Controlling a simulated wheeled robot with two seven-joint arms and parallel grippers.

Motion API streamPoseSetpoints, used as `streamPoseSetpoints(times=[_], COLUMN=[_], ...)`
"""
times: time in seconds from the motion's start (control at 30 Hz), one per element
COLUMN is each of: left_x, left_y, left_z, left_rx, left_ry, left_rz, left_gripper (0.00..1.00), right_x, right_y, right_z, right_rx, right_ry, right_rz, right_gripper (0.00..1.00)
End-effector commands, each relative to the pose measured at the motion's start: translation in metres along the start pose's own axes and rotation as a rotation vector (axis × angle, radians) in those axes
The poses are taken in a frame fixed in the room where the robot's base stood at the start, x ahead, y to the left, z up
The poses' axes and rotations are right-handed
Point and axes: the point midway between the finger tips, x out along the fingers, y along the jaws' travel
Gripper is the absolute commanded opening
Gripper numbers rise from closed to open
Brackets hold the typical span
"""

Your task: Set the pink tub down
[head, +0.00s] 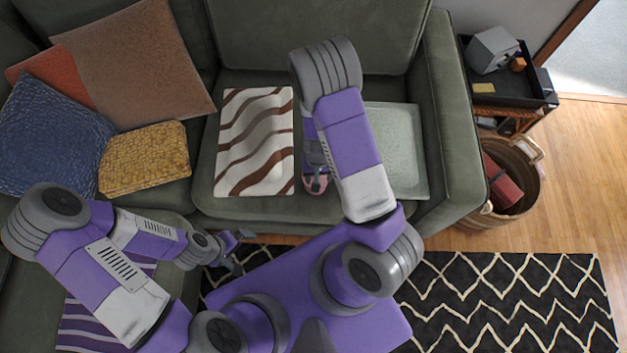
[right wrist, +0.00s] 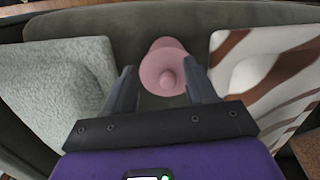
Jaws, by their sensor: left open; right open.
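The pink tub (right wrist: 165,66) shows in the right wrist view on the green sofa seat, between a pale green cushion and a brown-and-white wavy one. In the head view a bit of the tub (head: 315,188) shows past my right arm, which hides most of it. My right gripper (right wrist: 161,76) is open, with one finger on each side of the tub and visible gaps between. My left gripper (head: 238,249) is open and empty, low in front of the sofa's front edge.
The wavy cushion (head: 255,140) and the pale green cushion (head: 402,150) flank the tub. Several cushions lie at the left. Right of the sofa arm (head: 456,120) stand a wicker basket (head: 527,190) and a black tray (head: 520,88). A patterned rug (head: 500,300) covers the floor.

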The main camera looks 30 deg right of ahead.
Motion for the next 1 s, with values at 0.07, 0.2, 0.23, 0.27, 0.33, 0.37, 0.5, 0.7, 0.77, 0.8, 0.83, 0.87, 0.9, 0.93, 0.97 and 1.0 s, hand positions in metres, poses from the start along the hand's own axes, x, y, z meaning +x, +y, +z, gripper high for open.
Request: streamPoseSetpoints(times=[0.07, 0.2, 0.23, 0.27, 0.33, 0.37, 0.5, 0.7, 0.77, 0.8, 0.83, 0.87, 0.9, 0.93, 0.97, 1.0], left_x=[-0.001, 0.0, 0.001, 0.003, 0.007, 0.009, 0.017, 0.035, 0.038, 0.039, 0.04, 0.04, 0.041, 0.04, 0.04, 0.04], left_y=[0.0, 0.0, -0.001, -0.001, -0.003, -0.004, -0.007, -0.013, -0.015, -0.015, -0.015, -0.015, -0.015, -0.015, -0.015, -0.015], left_z=[0.0, 0.0, 0.0, 0.0, 0.0, 0.0, -0.001, -0.002, -0.002, -0.002, -0.002, -0.002, -0.002, -0.002, -0.002, -0.002], left_rx=[0.0, 0.0, -0.001, -0.001, -0.001, -0.001, -0.001, -0.001, -0.001, -0.001, -0.001, -0.001, -0.001, -0.001, -0.001, -0.001], left_ry=[0.0, 0.0, 0.0, 0.0, 0.0, 0.0, 0.0, 0.0, 0.0, 0.0, 0.0, 0.0, 0.0, 0.0, 0.0, 0.0], left_rz=[0.0, 0.0, 0.0, 0.0, 0.0, 0.0, 0.0, 0.0, 0.0, 0.0, 0.0, 0.0, 0.0, 0.0, 0.0, 0.0], left_gripper=[1.0, 1.0, 1.0, 1.0, 1.0, 1.0, 1.0, 1.0, 1.0, 1.0, 1.0, 1.0, 1.0, 1.0, 1.0, 1.0], right_x=[-0.019, -0.034, -0.033, -0.031, -0.023, -0.02, -0.004, 0.025, 0.032, 0.035, 0.036, 0.037, 0.038, 0.038, 0.038, 0.037], right_y=[-0.002, -0.004, -0.005, -0.004, -0.004, -0.004, -0.004, -0.004, -0.004, -0.004, -0.004, -0.004, -0.004, -0.004, -0.004, -0.004], right_z=[-0.021, -0.038, -0.039, -0.04, -0.041, -0.041, -0.042, -0.041, -0.042, -0.042, -0.042, -0.042, -0.042, -0.042, -0.042, -0.042], right_rx=[0.026, 0.059, 0.063, 0.065, 0.068, 0.069, 0.068, 0.068, 0.069, 0.069, 0.068, 0.067, 0.066, 0.066, 0.066, 0.066], right_ry=[0.029, 0.048, 0.049, 0.05, 0.051, 0.05, 0.05, 0.049, 0.05, 0.05, 0.05, 0.05, 0.05, 0.051, 0.051, 0.051], right_rz=[0.001, -0.01, -0.012, -0.013, -0.014, -0.014, -0.013, -0.013, -0.012, -0.012, -0.013, -0.013, -0.013, -0.013, -0.013, -0.013], right_gripper=[0.56, 0.56, 0.56, 0.56, 0.56, 0.56, 0.56, 0.56, 0.56, 0.56, 0.56, 0.56, 0.56, 0.56, 0.56, 0.56])
